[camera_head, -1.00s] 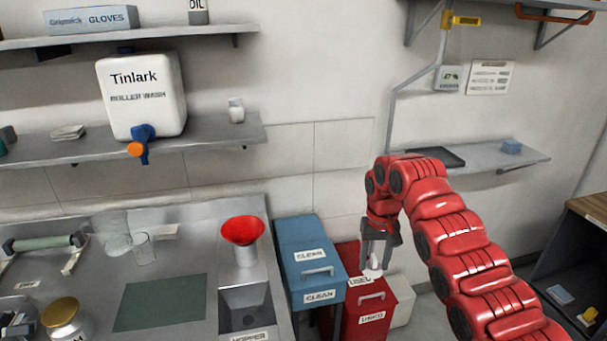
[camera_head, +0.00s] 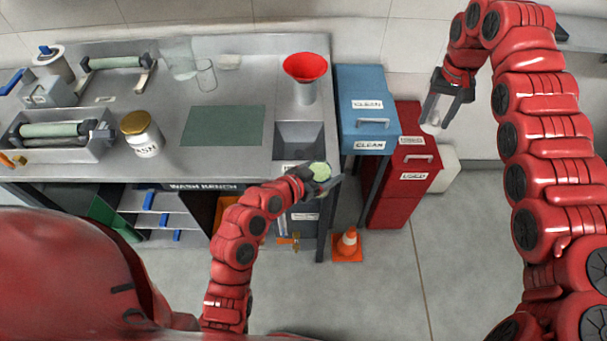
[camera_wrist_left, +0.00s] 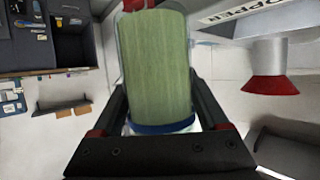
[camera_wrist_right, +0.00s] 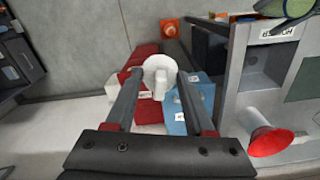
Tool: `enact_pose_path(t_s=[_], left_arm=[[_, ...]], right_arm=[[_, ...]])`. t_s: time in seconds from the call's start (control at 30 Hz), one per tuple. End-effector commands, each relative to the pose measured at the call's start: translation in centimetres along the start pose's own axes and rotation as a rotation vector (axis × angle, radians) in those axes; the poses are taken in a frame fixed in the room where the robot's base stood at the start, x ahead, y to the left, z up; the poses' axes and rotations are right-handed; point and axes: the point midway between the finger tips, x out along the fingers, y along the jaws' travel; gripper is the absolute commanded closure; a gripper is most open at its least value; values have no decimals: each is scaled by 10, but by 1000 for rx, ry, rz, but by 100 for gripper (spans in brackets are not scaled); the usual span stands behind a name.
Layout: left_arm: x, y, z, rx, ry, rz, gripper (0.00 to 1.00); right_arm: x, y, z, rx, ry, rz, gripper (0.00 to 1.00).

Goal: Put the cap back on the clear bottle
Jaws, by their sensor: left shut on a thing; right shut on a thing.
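My left gripper (camera_head: 322,182) is shut on a bottle (camera_head: 318,170), held just in front of the bench's front edge by the sink. In the left wrist view the bottle (camera_wrist_left: 157,65) is a see-through cylinder filled with green, with a blue band low between the fingers. Its mouth cannot be made out. My right gripper (camera_head: 440,100) is shut on a white cap (camera_head: 431,127), held in the air above and beside the red cabinet, well apart from the bottle. In the right wrist view the cap (camera_wrist_right: 158,74) is a white round piece between the fingertips.
The steel bench (camera_head: 100,172) carries a red funnel (camera_head: 305,66), a green mat (camera_head: 222,126), a gold-lidded jar (camera_head: 141,134) and glassware. A blue cabinet (camera_head: 364,100) and red cabinet (camera_head: 412,160) stand to the right. An orange cone (camera_head: 348,244) is on the floor.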

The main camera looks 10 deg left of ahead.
Motion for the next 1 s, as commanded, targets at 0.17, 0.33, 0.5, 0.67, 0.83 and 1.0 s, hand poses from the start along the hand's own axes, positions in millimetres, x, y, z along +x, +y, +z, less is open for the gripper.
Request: enact_pose_path(t_s=[0.17, 0.33, 0.5, 0.67, 0.83, 1.0], left_arm=[[16, 9, -9, 35, 2, 84, 100], [19, 13, -12, 48, 3, 111, 100], [20, 13, -12, 47, 3, 112, 100], [20, 13, -12, 46, 3, 111, 100], [19, 12, -11, 45, 2, 108, 100], [13, -4, -9, 30, -3, 63, 100]], right_arm=[[0, 0, 0, 0, 0, 0, 97], [0, 0, 0, 0, 0, 0, 97], [0, 0, 0, 0, 0, 0, 97], [0, 0, 0, 0, 0, 0, 97], [0, 0, 0, 0, 0, 0, 97], [1, 0, 0, 0, 0, 0, 97]])
